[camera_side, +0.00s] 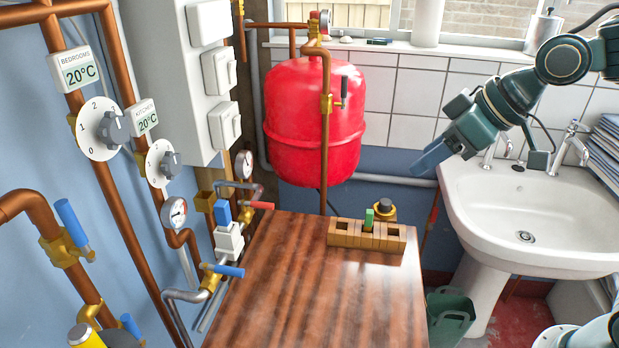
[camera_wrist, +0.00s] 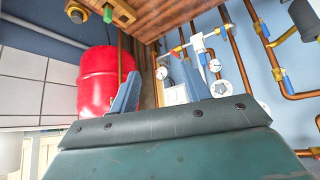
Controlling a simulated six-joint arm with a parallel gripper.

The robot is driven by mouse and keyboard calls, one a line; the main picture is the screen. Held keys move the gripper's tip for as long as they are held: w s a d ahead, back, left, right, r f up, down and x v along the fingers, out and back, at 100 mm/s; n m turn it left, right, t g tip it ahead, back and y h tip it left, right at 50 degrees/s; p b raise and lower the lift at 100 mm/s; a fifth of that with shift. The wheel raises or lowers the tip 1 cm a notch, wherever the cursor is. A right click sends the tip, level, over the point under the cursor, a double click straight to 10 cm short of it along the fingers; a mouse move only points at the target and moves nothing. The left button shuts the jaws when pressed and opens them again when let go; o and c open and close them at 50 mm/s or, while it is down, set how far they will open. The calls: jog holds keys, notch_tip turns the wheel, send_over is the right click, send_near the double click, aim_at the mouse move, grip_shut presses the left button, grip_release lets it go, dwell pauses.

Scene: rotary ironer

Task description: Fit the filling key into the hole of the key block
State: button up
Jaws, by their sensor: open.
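A small green piece, which looks like the filling key (camera_side: 369,220), stands upright in the middle slot of a wooden holder (camera_side: 340,234) on the table. It also shows at the top of the wrist view (camera_wrist: 108,13). A white block with a blue part on top, which looks like the key block (camera_side: 229,242), sits on the pipework left of the table. Its hole cannot be made out. My gripper (camera_side: 430,160) is open and empty, above and right of the holder, well apart from it. Its two blue fingers show spread in the wrist view (camera_wrist: 160,88).
The brown table (camera_side: 320,290) is otherwise clear. A red tank (camera_side: 315,120) stands behind it. Copper pipes, gauges and blue-handled valves (camera_side: 228,271) line the left wall. A white sink (camera_side: 545,215) stands at the right, with a green bin (camera_side: 450,310) below.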

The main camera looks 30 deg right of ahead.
jog(key=w+a+f+n+y, duration=0.2)
jog(key=w+a, duration=0.5)
jog(key=w, duration=0.3)
jog(key=n+t+y, duration=0.1)
jog(key=n+y, duration=0.2)
jog(key=y, duration=0.1)
send_near(223, 204)
jog(key=v, duration=0.3)
jog(key=shift+a+r, duration=0.1)
jog(key=shift+a, duration=0.05)
jog(key=shift+x, duration=4.25)
jog(key=shift+x, duration=2.55)
grip_shut()
